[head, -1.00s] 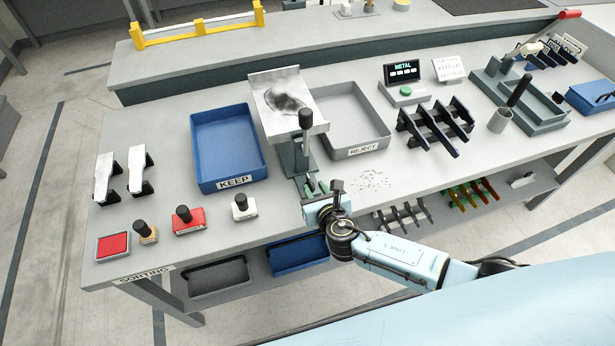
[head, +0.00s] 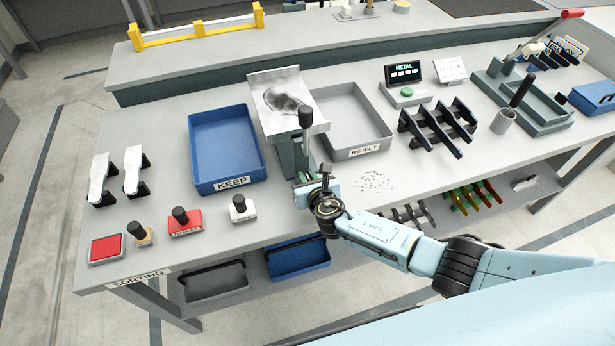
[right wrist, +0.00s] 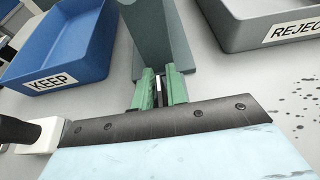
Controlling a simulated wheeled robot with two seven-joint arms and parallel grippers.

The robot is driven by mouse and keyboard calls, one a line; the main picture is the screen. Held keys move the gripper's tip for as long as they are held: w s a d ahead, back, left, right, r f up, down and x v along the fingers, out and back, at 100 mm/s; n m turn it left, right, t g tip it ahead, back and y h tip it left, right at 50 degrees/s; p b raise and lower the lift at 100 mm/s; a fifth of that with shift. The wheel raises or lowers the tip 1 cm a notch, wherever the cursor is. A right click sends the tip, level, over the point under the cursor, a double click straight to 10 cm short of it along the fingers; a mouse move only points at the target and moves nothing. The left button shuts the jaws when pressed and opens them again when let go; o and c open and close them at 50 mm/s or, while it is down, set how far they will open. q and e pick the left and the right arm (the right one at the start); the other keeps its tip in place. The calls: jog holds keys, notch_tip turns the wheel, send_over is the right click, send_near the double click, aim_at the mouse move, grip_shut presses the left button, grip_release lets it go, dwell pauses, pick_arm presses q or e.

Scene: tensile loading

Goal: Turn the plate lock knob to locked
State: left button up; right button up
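The stand with the tilted metal plate (head: 287,103) is at the middle of the bench in the head view. A black-topped lever or knob (head: 305,117) rises at its front. I cannot tell whether this is the plate lock knob. My right gripper (head: 308,178) is low at the front of the stand's base, below the black top. In the right wrist view, its two green fingers (right wrist: 160,85) point at the foot of the dark green post (right wrist: 157,35). A narrow gap with a pale strip shows between them; whether they grip anything is unclear. My left gripper is out of view.
The blue KEEP tray (head: 226,150) stands left of the stand and the grey REJECT tray (head: 352,118) right of it. Several stamps, including a white one (head: 242,208), line the left front edge. A black rack (head: 437,125) stands farther right. Dark specks lie right of the gripper.

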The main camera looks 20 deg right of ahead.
grip_shut()
